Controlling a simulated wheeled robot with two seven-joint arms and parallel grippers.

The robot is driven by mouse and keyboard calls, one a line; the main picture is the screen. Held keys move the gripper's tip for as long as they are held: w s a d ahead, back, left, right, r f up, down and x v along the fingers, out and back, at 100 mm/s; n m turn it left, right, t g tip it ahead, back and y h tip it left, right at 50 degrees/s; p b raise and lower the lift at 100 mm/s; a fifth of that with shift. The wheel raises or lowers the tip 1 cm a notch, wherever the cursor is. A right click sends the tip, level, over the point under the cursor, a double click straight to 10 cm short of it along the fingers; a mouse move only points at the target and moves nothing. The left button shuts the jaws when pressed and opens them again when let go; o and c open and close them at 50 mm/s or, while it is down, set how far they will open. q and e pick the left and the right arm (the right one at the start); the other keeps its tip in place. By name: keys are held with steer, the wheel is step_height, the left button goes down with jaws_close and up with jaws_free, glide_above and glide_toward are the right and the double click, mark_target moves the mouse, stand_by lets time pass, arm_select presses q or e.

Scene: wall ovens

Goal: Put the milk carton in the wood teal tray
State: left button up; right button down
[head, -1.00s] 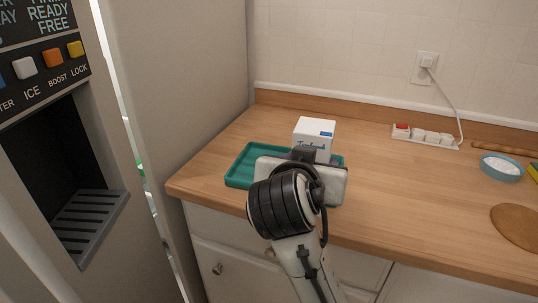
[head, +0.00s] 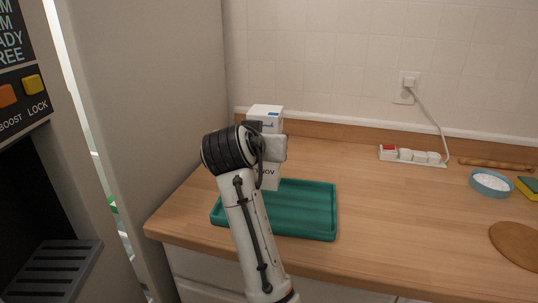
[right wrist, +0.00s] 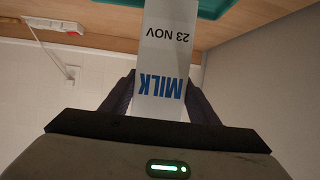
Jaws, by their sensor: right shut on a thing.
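The white milk carton (head: 266,116), with blue print, is upright in the head view at the back left of the teal tray (head: 322,222). My right gripper (right wrist: 160,100) is shut on the carton, with a dark finger on each side of it in the right wrist view. The carton (right wrist: 162,60) shows "MILK" and "23 NOV" upside down there. My forearm and wrist hide part of the carton and the tray's left part in the head view. I cannot tell whether the carton's base touches anything. The visible tray floor is empty. My left gripper is not in view.
A power strip (head: 412,157) with a cord lies at the back of the wooden counter (head: 390,215). A blue bowl (head: 491,182) and a round brown board (head: 517,242) are at the right. A tall grey fridge side (head: 150,110) borders the counter's left.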

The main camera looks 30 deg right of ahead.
mark_target(263, 169)
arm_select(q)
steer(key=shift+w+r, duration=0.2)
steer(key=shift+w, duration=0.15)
arm_select(e)
steer(key=shift+f, duration=3.05)
steer(key=shift+f, duration=0.15)
steer(key=c, duration=0.9)
jaws_free()
steer(key=shift+f, duration=0.2)
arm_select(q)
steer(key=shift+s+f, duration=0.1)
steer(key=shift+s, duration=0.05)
arm_select(e)
steer(key=shift+o, duration=1)
